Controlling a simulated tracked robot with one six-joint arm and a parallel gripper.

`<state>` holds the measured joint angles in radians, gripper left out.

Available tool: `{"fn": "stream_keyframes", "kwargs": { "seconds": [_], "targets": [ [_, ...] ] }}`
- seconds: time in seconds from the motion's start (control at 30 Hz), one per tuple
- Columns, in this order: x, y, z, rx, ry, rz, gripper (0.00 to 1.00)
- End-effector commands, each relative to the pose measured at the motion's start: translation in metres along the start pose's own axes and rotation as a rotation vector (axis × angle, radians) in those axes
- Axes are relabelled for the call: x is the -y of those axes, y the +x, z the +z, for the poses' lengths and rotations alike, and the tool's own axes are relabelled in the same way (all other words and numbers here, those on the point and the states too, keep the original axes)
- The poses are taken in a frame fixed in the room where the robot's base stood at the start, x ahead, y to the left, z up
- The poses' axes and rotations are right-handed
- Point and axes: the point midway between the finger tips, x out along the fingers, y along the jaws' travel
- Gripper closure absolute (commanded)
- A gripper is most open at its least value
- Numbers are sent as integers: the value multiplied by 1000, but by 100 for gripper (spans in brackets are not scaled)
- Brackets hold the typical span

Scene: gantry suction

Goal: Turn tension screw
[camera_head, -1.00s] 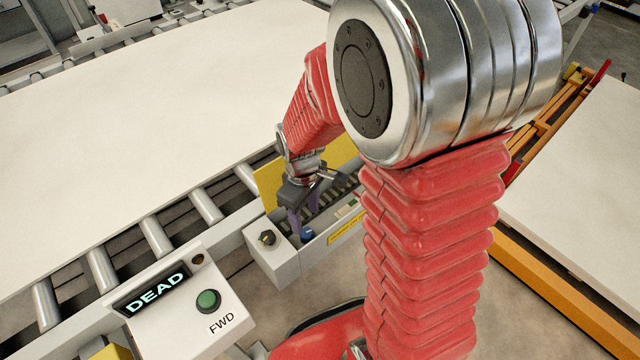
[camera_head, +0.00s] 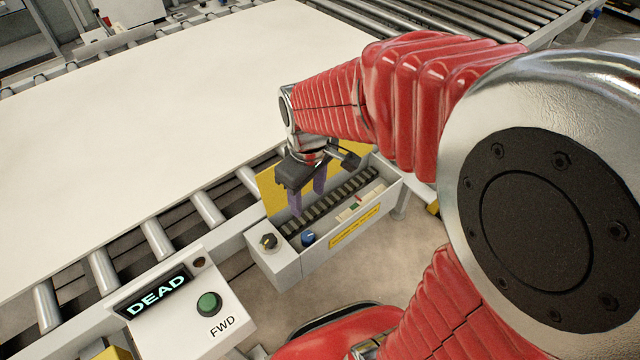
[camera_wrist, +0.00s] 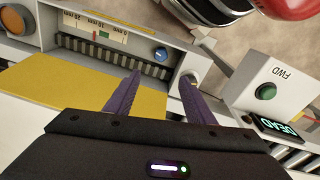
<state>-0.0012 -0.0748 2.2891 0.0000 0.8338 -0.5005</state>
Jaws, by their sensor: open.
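A grey open-topped box (camera_head: 291,266) on the conveyor frame holds a dark ribbed belt (camera_head: 345,195). A blue knob (camera_head: 308,238) sits inside near its front end. A black knob with a yellow mark (camera_head: 268,241) sits on its end block. I cannot tell for sure which one is the tension screw. My gripper (camera_head: 308,203) is open and empty, its purple fingers pointing down over the belt. In the wrist view the fingertips (camera_wrist: 160,76) are spread, with the blue knob (camera_wrist: 161,53) seen beyond them and apparently apart from both.
A yellow plate (camera_head: 270,189) stands along the box's back side. A millimetre scale (camera_wrist: 107,36) with red and green marks lies beside the belt. A panel reading DEAD (camera_head: 155,291) has a green FWD button (camera_head: 208,304). A big pale sheet (camera_head: 150,110) covers the rollers.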

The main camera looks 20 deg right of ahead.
Motion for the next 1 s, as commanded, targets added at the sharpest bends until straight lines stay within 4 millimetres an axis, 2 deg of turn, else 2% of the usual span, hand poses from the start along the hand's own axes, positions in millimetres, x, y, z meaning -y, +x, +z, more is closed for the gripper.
{"fn": "stream_keyframes", "kwargs": {
  "seconds": [1.0],
  "targets": [
    [16, -74, 30, -169, 226, 69, 51]
  ]
}}
